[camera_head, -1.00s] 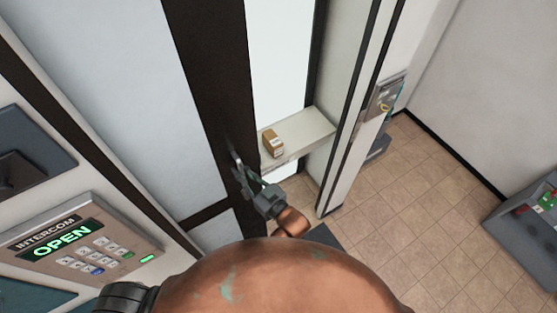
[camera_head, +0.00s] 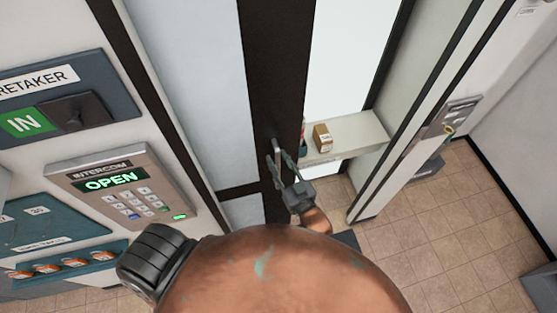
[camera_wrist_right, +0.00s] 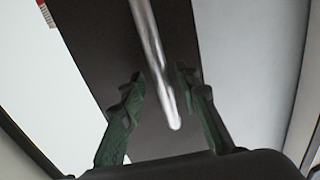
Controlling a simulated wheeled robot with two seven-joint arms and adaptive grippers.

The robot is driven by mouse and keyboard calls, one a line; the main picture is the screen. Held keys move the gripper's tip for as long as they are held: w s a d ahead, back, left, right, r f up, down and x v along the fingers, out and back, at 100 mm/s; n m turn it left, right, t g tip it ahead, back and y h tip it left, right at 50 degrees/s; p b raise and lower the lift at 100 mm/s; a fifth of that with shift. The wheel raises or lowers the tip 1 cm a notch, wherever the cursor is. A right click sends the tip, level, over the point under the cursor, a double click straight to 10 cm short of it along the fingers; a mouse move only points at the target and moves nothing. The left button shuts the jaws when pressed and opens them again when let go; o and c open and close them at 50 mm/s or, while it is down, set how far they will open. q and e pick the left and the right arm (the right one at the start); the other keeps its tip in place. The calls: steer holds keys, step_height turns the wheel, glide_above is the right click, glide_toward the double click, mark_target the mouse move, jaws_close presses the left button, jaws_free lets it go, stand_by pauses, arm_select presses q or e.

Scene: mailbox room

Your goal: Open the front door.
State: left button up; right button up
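The front door has a dark frame (camera_head: 272,60) with a pale pane on its left. A slim metal bar handle (camera_head: 278,150) stands on the dark frame. My right gripper (camera_head: 280,163) is at the handle, with its fingers spread. In the right wrist view the handle (camera_wrist_right: 152,60) runs down between the two green fingers of the right gripper (camera_wrist_right: 158,85). There is a clear gap to the left finger and a smaller one on the right. I cannot tell whether the door is ajar. My left gripper is not in view.
The intercom (camera_head: 125,190) on the left reads OPEN. Above it is a caretaker panel (camera_head: 65,100) marked IN. A pale shelf (camera_head: 365,138) right of the door frame bears a small brown box (camera_head: 322,136). Tiled floor (camera_head: 440,225) lies clear at the right.

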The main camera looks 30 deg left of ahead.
steer(key=v, duration=1.2)
